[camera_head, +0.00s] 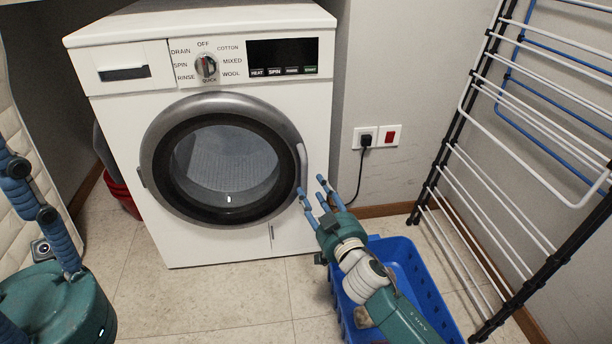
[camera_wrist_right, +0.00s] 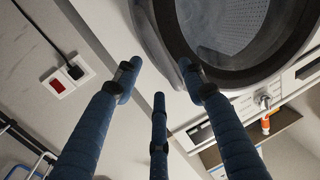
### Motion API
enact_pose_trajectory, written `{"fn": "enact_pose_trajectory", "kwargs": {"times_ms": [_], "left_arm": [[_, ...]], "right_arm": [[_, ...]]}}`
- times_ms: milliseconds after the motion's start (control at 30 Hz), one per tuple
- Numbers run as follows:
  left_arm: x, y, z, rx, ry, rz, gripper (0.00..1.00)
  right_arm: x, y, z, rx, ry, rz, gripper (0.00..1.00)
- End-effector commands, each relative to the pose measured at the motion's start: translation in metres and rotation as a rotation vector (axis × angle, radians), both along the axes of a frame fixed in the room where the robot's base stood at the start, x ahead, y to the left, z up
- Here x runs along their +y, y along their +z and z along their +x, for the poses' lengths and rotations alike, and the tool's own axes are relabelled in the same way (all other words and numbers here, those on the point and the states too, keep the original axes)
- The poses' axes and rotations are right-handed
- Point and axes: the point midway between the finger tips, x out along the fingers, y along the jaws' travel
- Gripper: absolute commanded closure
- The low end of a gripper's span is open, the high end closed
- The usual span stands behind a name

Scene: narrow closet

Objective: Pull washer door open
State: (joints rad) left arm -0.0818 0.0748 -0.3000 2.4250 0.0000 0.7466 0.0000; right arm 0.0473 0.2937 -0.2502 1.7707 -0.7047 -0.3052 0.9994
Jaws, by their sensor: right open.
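The washer (camera_head: 215,258) is white and faces me, with its round door (camera_head: 157,150) looking shut. The curved grey door handle (camera_head: 302,158) is on the door's right side. My right gripper (camera_head: 312,191) is open, its blue fingers spread just below and right of the handle. In the right wrist view, the handle (camera_wrist_right: 185,76) shows near the tip of the right-hand finger of this gripper (camera_wrist_right: 159,84); I cannot tell whether they touch. My left gripper (camera_head: 45,215) is partly in view at the left edge, away from the washer, and its jaws cannot be judged.
A blue basket (camera_head: 418,270) stands on the floor under my right arm. A drying rack (camera_head: 455,150) leans at the right. A plug and cord (camera_head: 366,141) are on the wall beside the washer. A red bucket (camera_head: 120,196) sits at the left. The floor before the washer is clear.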

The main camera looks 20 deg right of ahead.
Motion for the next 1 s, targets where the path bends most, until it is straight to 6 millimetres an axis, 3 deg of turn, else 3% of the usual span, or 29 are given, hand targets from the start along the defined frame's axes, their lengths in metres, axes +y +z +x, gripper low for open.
{"fn": "enact_pose_trajectory", "kwargs": {"times_ms": [100,333,500,767,1000], "left_arm": [[-0.001,0.001,-0.002,-0.027,0.001,0.001,0.6],[-0.002,0.007,-0.005,-0.061,0.003,0.004,0.6],[-0.002,0.01,-0.007,-0.074,0.004,0.005,0.6],[-0.002,0.011,-0.007,-0.074,0.004,0.005,0.6],[-0.002,0.011,-0.007,-0.074,0.004,0.005,0.6]], "right_arm": [[0.001,-0.001,0.025,-0.004,0.0,-0.004,0.59],[0.003,-0.001,0.06,-0.003,0.001,0.0,0.59],[0.003,0.0,0.071,-0.001,0.001,0.0,0.59],[0.004,0.001,0.072,-0.001,0.001,0.001,0.59],[0.004,0.001,0.072,-0.001,0.001,0.001,1.0]]}}
